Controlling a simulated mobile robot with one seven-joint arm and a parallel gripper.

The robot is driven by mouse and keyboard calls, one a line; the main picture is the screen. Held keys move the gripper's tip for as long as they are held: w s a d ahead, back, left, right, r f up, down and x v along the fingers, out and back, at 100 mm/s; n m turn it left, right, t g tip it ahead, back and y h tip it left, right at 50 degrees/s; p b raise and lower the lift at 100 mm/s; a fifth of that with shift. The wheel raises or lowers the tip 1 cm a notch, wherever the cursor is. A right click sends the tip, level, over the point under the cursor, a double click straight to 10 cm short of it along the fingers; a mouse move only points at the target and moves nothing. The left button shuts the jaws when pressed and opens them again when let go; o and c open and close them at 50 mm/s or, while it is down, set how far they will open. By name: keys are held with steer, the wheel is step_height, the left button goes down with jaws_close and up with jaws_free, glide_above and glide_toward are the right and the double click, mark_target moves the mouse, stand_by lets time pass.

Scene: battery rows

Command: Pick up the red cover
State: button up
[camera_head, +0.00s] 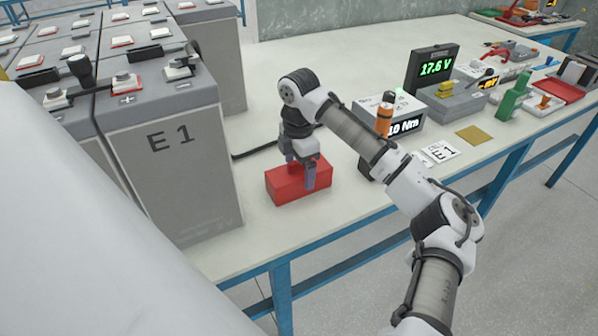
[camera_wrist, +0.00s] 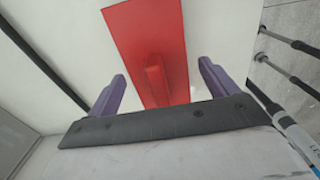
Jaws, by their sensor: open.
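The red cover (camera_head: 290,186) is a red box-like block lying on the white table between the grey E1 battery and the torque readout. In the wrist view the red cover (camera_wrist: 150,40) shows as a long red panel with a raised ridge along its middle. My gripper (camera_head: 303,172) points down over the cover, with one finger in front of its near side. In the wrist view my gripper (camera_wrist: 165,88) is open, its two purple fingers on either side of the ridge. I cannot tell whether the fingers touch the cover.
The tall grey E1 battery (camera_head: 175,165) stands close on the left, with several more batteries behind. A black cable (camera_head: 258,150) lies behind the cover. To the right are a torque readout (camera_head: 403,126), a voltage display (camera_head: 433,68) and a green item (camera_head: 512,97). The table's front edge is near.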

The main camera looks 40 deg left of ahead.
steer(key=shift+f, duration=1)
steer(key=c, duration=1.1)
steer(key=shift+o, duration=0.2)
steer(key=shift+r, duration=0.1)
